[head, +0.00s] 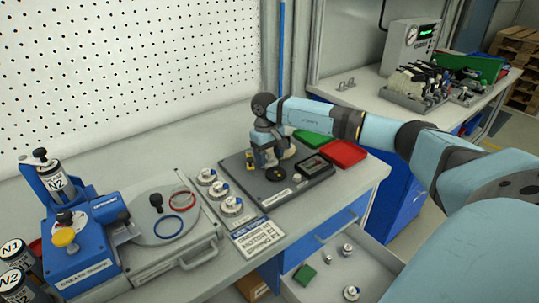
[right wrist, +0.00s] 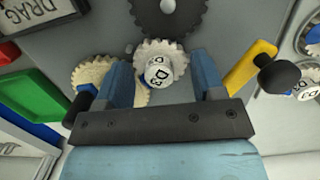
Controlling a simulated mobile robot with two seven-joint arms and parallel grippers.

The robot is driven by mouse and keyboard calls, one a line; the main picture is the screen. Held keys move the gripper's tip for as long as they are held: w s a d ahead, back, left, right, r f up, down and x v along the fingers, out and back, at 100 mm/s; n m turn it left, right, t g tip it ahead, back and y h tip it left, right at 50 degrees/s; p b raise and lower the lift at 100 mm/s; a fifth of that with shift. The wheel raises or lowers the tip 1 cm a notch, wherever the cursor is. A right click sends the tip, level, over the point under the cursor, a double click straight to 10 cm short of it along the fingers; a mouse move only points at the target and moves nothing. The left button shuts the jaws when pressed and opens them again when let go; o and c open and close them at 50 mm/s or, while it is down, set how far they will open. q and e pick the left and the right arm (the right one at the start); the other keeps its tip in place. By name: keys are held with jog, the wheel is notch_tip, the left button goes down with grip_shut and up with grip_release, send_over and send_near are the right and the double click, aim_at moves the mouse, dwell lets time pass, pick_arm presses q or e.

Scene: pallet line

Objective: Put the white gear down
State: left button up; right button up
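The white gear (right wrist: 180,58), with a hub marked D3, sits between the two fingers of my right gripper (right wrist: 161,62) in the right wrist view. The gear overlaps part of a cream gear (right wrist: 88,75) in this view. A dark gear (right wrist: 190,18) lies just beyond it. In the head view my right gripper (head: 266,160) is low over the dark board (head: 245,187), and its fingers hide much of the gear. My left gripper is not in view.
A yellow lever (right wrist: 250,68) stands right of the gripper in the wrist view. A green tray (head: 311,137) and red tray (head: 343,153) lie beyond the board. Several white gears (head: 231,206) stand on a strip left of it. An open drawer (head: 375,258) is below.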

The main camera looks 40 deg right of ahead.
jog(key=shift+s+f, duration=0.2)
jog(key=shift+f, duration=0.25)
notch_tip(320, 180, up, 13)
jog(key=w+p, duration=0.1)
jog(key=w, duration=0.1)
jog(key=shift+w+d, duration=0.15)
jog(key=shift+d, duration=0.1)
